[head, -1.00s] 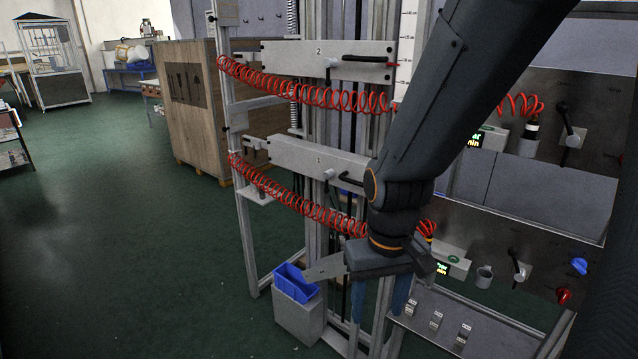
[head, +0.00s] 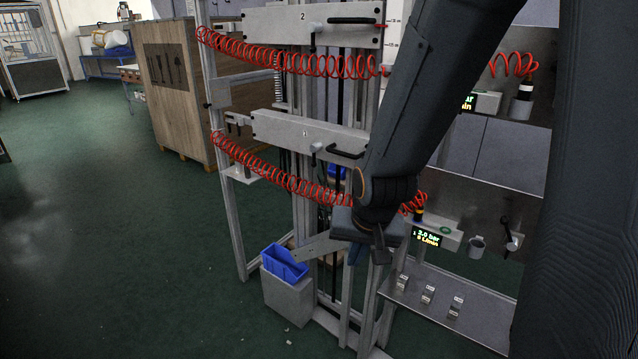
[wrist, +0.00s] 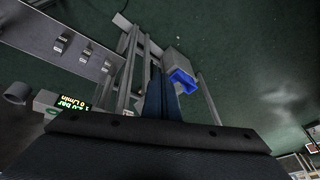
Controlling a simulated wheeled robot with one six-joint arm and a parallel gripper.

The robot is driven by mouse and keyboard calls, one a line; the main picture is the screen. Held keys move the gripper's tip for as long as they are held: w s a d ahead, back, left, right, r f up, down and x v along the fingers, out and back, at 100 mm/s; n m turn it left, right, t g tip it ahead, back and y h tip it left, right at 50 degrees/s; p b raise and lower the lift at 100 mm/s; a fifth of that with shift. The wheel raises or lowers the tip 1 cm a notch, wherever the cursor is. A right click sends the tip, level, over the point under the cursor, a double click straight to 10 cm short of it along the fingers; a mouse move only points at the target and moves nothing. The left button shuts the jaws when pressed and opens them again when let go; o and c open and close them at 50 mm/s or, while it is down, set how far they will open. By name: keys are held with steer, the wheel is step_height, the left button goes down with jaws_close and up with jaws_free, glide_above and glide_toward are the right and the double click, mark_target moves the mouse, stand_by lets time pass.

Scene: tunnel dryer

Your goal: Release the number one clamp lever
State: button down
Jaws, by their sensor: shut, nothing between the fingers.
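The number one carriage (head: 285,133) is a pale horizontal bar marked "1" in the head view. A small grey lever (head: 316,150) hangs down from its front, with a dark tail. A black bar handle (head: 346,152) sits to its right, near my forearm. I take the grey lever for the clamp lever, but cannot be sure. My gripper (head: 366,250) is below and right of the carriage, apart from the lever. In the wrist view its blue fingers (wrist: 163,95) lie close together, shut and empty. The lever does not show in the wrist view.
A red coiled hose (head: 265,175) hangs across the frame below the carriage. The number two carriage (head: 275,28) is above. A blue bin (head: 284,262) on a grey box (head: 288,297) stands below left. A panel with a display (head: 427,237) and a shelf (head: 470,320) are at right.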

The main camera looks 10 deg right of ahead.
steer(key=w+d+f+m+t+b, duration=0.1)
steer(key=w+m+t+b, duration=0.7)
steer(key=w+b, duration=0.1)
steer(key=w+d+f+m+t+b, duration=0.1)
steer(key=w+d+m+t+b, duration=0.1)
steer(key=w+m+t+b, duration=0.6)
steer(key=w+t+b, duration=0.1)
steer(key=w+b, duration=0.1)
steer(key=w, duration=0.1)
steer(key=shift+d+m, duration=0.3)
steer(key=shift+m, duration=0.1)
steer(key=shift+w+b, duration=0.2)
steer(key=shift+b, duration=0.35)
steer(key=w+a+r+b, duration=0.1)
steer(key=w+r+b, duration=0.1)
steer(key=w, duration=0.3)
steer(key=w+a+r+b, duration=0.2)
steer(key=w+r+b, duration=0.1)
steer(key=w+b, duration=0.2)
steer(key=shift+w, duration=0.8)
